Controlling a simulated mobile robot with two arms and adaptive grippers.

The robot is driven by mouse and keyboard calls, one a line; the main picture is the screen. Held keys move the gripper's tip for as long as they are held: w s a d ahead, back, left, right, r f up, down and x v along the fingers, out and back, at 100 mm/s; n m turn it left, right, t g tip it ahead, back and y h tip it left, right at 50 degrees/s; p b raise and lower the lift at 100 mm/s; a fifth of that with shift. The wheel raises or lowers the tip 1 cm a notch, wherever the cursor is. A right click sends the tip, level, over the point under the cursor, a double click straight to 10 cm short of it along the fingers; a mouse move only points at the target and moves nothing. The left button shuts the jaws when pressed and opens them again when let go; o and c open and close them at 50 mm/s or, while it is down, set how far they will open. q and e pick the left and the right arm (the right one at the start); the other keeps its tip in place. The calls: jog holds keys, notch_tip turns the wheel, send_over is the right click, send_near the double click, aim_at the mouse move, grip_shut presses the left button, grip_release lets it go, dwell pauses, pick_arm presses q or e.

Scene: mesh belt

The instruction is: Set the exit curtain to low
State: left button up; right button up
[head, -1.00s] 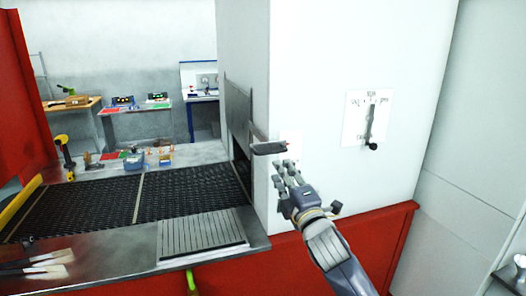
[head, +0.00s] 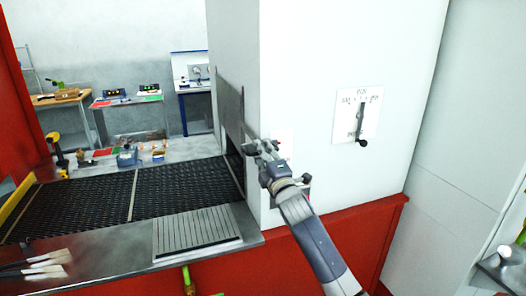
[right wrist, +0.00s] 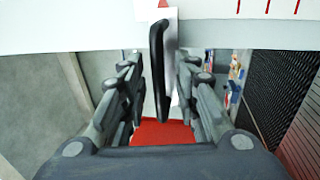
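My right gripper (head: 256,143) is at the near corner of the white housing, beside the grey exit curtain panel (head: 230,105) over the belt's end. In the right wrist view its fingers (right wrist: 160,75) are spread, with a black bar-shaped handle (right wrist: 157,60) standing between them. Gaps show on both sides of the handle, so the gripper is around it but not shut on it. In the head view the gripper mostly hides the handle. Red scale marks (right wrist: 268,5) show at the wrist view's top right; no readable label shows there. My left gripper is out of view.
A white plate (head: 345,118) with a black-knobbed lever (head: 362,143) is on the housing's front, knob low; its lettering is too small to read. The black mesh belt (head: 100,200) runs left. A ribbed metal plate (head: 195,231) and brushes (head: 40,265) are near the front edge.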

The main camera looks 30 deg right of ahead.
grip_shut()
notch_tip(320, 180, down, 14)
jog(key=b, duration=1)
jog(key=shift+w+r, duration=0.1)
jog(key=shift+c, duration=1.3)
grip_release()
jog(key=shift+o, duration=1.3)
jog(key=shift+s+r, duration=0.15)
jog(key=shift+s, duration=0.05)
